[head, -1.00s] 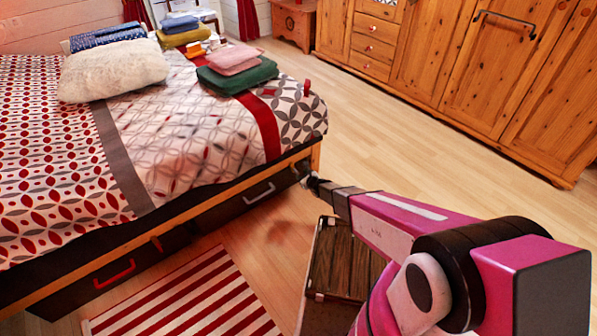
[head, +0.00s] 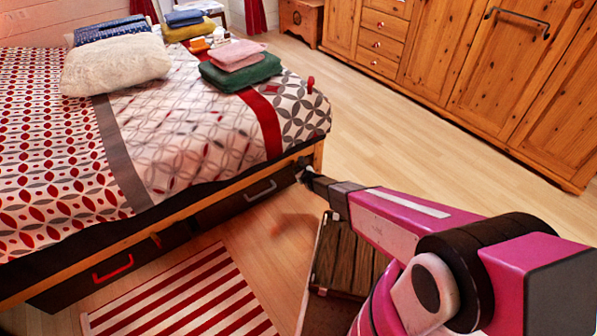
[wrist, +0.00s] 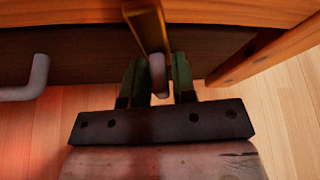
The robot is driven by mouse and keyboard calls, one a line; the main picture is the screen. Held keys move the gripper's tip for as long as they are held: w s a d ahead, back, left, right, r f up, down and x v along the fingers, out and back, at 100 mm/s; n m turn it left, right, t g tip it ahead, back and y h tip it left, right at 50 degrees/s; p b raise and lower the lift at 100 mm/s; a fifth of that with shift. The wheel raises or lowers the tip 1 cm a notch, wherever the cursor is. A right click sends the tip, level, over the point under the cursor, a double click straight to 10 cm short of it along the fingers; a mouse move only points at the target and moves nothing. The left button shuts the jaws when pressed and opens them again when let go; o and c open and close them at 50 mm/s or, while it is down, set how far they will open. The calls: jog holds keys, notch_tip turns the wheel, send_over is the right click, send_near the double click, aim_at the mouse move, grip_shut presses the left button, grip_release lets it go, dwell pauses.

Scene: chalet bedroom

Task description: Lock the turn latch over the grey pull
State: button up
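The grey pull (head: 261,190) is on the dark drawer front under the bed's right part. It also shows at the left of the wrist view (wrist: 32,82). The turn latch (wrist: 148,25), a brass-coloured bar with a rounded grey end, reaches down from the wooden rail over the dark front, right of the pull. My gripper (wrist: 159,80) has its two dark green fingers either side of the grey end. The end is close to the left finger, with a small gap at the right one. In the head view, my gripper (head: 303,172) is at the bed's right corner and hides the latch.
A second drawer with a red pull (head: 113,268) is at the left, with another small latch (head: 156,240) above it. A striped rug (head: 185,298) lies in front. A dark wooden object (head: 345,255) stands below my arm. Floor right of the bed is clear.

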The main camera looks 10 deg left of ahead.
jog(key=shift+s+a+f+m+g+y, duration=0.1)
jog(key=shift+s+a+m+g+y, duration=0.2)
jog(key=shift+m, duration=0.25)
jog(key=shift+s+a+m+g+y, duration=0.1)
jog(key=shift+s+m+g+y, duration=0.1)
jog(key=shift+m+g, duration=0.3)
jog(key=o, duration=0.7)
jog(key=shift+o, duration=0.2)
jog(key=shift+d, duration=0.1)
